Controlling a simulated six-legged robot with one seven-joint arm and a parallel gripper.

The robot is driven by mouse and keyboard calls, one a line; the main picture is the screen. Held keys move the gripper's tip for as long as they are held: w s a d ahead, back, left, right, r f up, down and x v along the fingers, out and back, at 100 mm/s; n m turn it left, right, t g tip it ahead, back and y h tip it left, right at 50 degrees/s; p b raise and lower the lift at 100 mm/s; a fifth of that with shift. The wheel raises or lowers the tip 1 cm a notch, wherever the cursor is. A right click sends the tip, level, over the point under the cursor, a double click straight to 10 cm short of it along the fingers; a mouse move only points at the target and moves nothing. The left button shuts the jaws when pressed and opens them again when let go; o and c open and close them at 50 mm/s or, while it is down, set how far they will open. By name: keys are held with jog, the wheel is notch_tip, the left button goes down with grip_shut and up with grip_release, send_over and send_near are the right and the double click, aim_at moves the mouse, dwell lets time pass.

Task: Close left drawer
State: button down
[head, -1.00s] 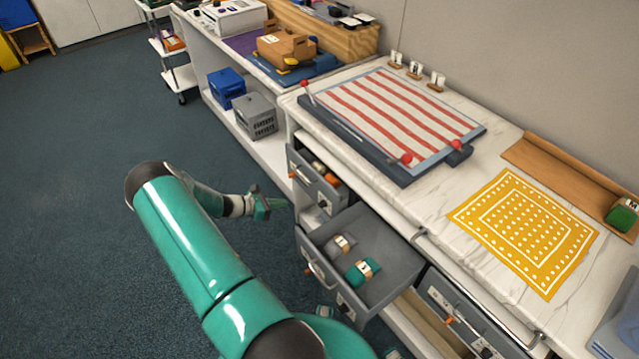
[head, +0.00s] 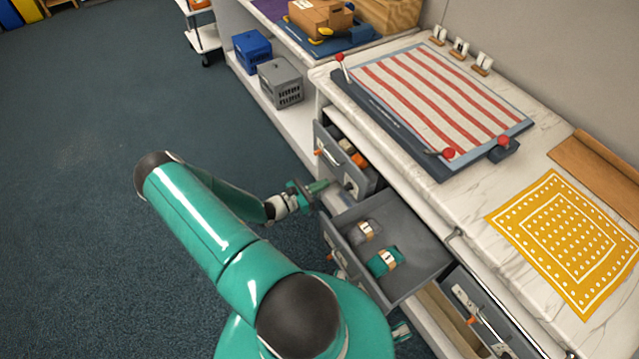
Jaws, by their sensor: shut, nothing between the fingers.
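Below the marble counter, the left drawer (head: 331,144) is a small grey drawer standing partly open, with orange and pale items showing inside. The middle drawer (head: 408,282) is pulled out far and holds a grey roll (head: 366,231) and a teal roll (head: 385,261). My gripper (head: 322,186) is shut and empty.
Another drawer (head: 470,308) at the lower right is also slightly open. The counter (head: 470,200) carries a red-striped board (head: 440,100) and a yellow cloth (head: 570,240). Blue and grey crates (head: 281,82) stand on the low shelf.

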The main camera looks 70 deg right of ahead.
jog(key=x, duration=1)
jog(key=shift+s, duration=0.2)
jog(key=shift+d, duration=0.1)
jog(key=x, duration=0.4)
jog(key=shift+s, duration=0.1)
jog(key=shift+s+d+r, duration=0.1)
jog(key=shift+s+d, duration=0.15)
jog(key=shift+d, duration=0.1)
send_near(355, 169)
jog(key=v, duration=0.2)
jog(key=shift+w+a+r, duration=0.2)
jog(key=shift+a, duration=0.1)
